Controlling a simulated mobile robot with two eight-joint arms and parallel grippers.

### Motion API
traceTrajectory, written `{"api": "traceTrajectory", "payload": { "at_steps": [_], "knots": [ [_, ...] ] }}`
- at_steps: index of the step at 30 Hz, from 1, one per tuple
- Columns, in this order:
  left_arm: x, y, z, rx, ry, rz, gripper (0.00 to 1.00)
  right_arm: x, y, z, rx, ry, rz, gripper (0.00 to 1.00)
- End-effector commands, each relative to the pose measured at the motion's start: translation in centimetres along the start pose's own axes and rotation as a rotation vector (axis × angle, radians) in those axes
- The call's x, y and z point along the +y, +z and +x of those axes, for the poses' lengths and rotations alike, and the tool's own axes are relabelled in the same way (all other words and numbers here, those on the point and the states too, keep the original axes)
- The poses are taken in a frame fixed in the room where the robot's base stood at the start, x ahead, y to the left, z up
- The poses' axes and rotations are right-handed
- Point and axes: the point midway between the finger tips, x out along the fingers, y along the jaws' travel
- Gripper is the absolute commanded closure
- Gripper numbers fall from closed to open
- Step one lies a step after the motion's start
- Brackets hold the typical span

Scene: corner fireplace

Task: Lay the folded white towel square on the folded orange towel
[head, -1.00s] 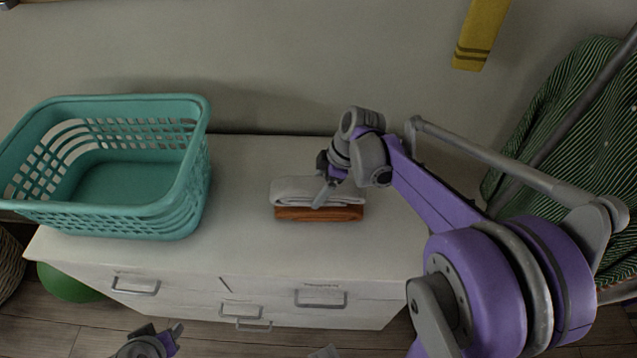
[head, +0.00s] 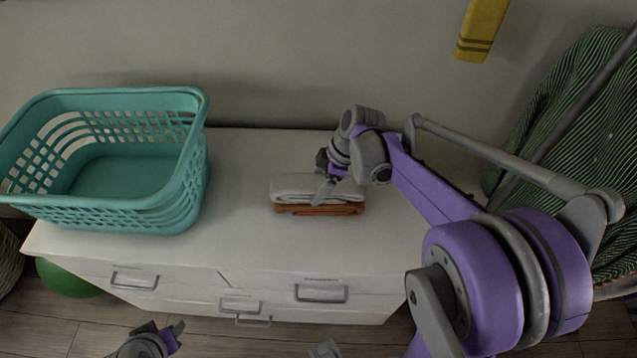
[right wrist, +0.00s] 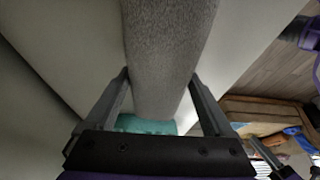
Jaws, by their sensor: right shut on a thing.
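The folded white towel (head: 296,188) lies over the folded orange towel (head: 318,209) on the white cabinet top. Their edges look nearly lined up, with the orange one showing as a band along the front. My right gripper (head: 325,187) is shut on the right part of the white towel. In the right wrist view the towel (right wrist: 168,55) fills the space between the two fingers, and the orange towel is not visible there. My left gripper (head: 172,337) is low at the bottom edge, in front of the cabinet and away from the towels; its jaws are too small to judge.
A teal laundry basket (head: 180,200) stands on the left of the cabinet (head: 240,240). The cabinet top between basket and towels is clear. A green striped cloth (head: 560,120) is at the right, and a yellow cloth (head: 481,28) hangs on the wall.

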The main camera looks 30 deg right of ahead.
Motion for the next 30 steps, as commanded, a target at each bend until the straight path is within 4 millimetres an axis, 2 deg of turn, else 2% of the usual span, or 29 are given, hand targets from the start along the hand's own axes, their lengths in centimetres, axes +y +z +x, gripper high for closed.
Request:
{"api": "traceTrajectory", "payload": {
  "at_steps": [24,25,27,30],
  "knots": [
    [0.0,0.6,0.7,-0.004,0.000,0.000,0.57,0.0,0.4,1.0,0.000,0.000,0.000,0.81],
    [0.0,0.6,0.7,-0.004,0.000,0.000,0.57,0.0,0.4,1.0,0.000,0.000,0.000,0.11],
    [0.0,0.5,0.6,-0.004,0.000,0.000,0.57,0.0,0.4,1.0,0.000,0.000,0.000,0.00],
    [0.0,0.5,0.6,-0.004,0.000,0.000,0.57,0.0,0.4,1.0,0.000,0.000,0.000,0.00]
  ]
}}
